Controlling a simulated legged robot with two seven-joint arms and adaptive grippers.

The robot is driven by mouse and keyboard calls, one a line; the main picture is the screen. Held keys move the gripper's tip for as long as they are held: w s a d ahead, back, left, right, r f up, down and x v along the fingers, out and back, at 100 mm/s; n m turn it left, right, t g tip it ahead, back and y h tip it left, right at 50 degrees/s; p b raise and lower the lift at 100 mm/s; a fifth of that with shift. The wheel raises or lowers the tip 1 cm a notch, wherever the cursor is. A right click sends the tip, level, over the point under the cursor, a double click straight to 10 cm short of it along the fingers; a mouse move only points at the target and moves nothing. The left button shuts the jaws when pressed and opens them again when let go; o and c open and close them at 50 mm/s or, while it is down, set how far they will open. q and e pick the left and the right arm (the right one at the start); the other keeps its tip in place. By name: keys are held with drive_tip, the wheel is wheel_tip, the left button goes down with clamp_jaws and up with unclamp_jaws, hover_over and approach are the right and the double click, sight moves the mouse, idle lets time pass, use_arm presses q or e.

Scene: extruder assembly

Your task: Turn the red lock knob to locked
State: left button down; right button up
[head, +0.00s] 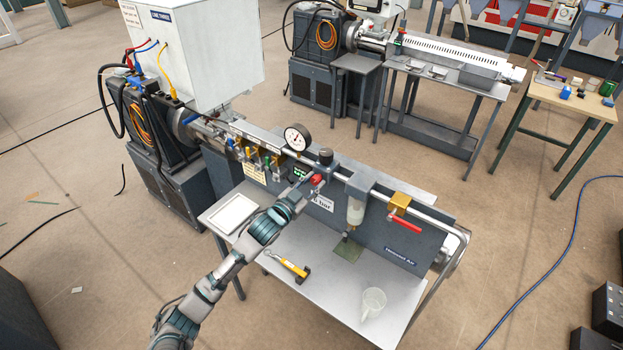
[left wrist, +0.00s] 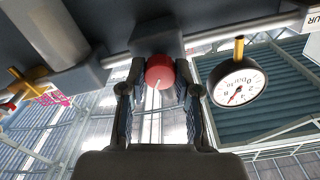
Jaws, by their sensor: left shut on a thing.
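The red lock knob (head: 316,179) sits on the dark panel of the machine, below the pressure gauge (head: 297,137). In the left wrist view the red knob (left wrist: 160,70) lies between my two fingers, with a pale line on its face. My left gripper (head: 309,183) reaches in from the left and is shut on the knob; it also shows in the left wrist view (left wrist: 159,88). The gauge (left wrist: 237,83) hangs to the right there. Whether the knob is locked cannot be told. My right gripper is not in view.
A grey shelf (head: 330,283) below the panel holds a yellow-handled tool (head: 287,264), a clear cup (head: 373,303) and a white tray (head: 234,213). A red-handled valve (head: 404,223) and a clear bowl (head: 355,211) are to the right along the pipe.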

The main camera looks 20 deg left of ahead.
use_arm(q)
drive_tip(key=shift+a+r+m+p, duration=0.15)
drive_tip(key=shift+r+m+p, duration=0.2)
drive_tip(key=shift+r+m, duration=0.15)
drive_tip(key=m+p, duration=0.3)
drive_tip(key=m, duration=0.1)
drive_tip(key=shift+w+f+m, duration=0.1)
drive_tip(key=shift+m, duration=0.2)
drive_tip(key=shift+f+m+p, duration=0.15)
drive_tip(key=shift+m+p, duration=1.05)
drive_tip(key=shift+m, duration=1.4)
